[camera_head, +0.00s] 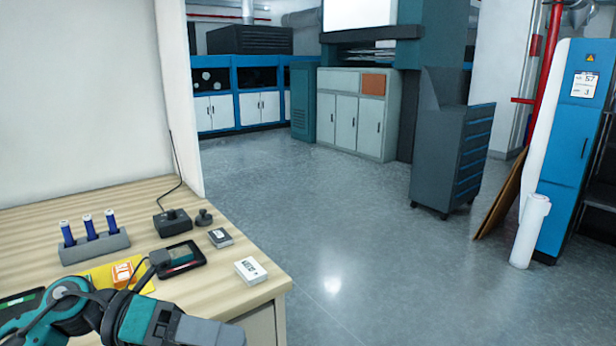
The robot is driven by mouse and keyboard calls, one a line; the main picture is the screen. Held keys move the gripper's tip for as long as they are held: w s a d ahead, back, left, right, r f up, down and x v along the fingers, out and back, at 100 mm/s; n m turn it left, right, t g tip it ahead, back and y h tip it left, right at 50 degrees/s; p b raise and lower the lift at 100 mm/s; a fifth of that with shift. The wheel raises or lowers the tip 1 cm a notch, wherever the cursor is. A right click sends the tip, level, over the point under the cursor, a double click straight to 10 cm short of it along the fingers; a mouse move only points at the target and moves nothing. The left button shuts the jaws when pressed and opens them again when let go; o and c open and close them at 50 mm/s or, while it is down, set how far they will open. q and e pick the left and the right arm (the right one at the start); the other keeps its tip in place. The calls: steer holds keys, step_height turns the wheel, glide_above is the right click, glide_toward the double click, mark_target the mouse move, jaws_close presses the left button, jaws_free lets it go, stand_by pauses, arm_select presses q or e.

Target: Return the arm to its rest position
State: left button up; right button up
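My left arm comes in from the lower left, teal and dark grey, over the front of the wooden table (150,195). My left gripper (236,334) is a grey block at the bottom edge of the picture, by the table's front right corner. Its fingers cannot be made out, so whether it is open or shut does not show, and nothing is seen in it. My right arm and gripper are not in view.
A grey drawer cart (450,155) stands on the open floor.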

arm_select(q)
steer(key=w+a+f+n+t+y, duration=0.2)
steer(key=f+n+t+y, duration=0.3)
steer(key=n+t, duration=0.7)
steer(key=w+a+f+n+t+y, duration=0.2)
steer(key=f+n+t, duration=0.35)
steer(key=n, duration=1.15)
steer(key=s+a+f+n+g+y, duration=0.1)
steer(key=s+f+n+g+y, duration=0.2)
steer(key=f, duration=0.6)
steer(key=s+f+n+g+y, duration=0.3)
steer(key=s+f+n+g, duration=0.1)
steer(key=s+f+n, duration=0.4)
step_height(320, 180, down, 2)
steer(key=shift+s+a+f+y, duration=0.1)
steer(key=shift+s+a+y, duration=0.15)
steer(key=shift+a+y, duration=0.15)
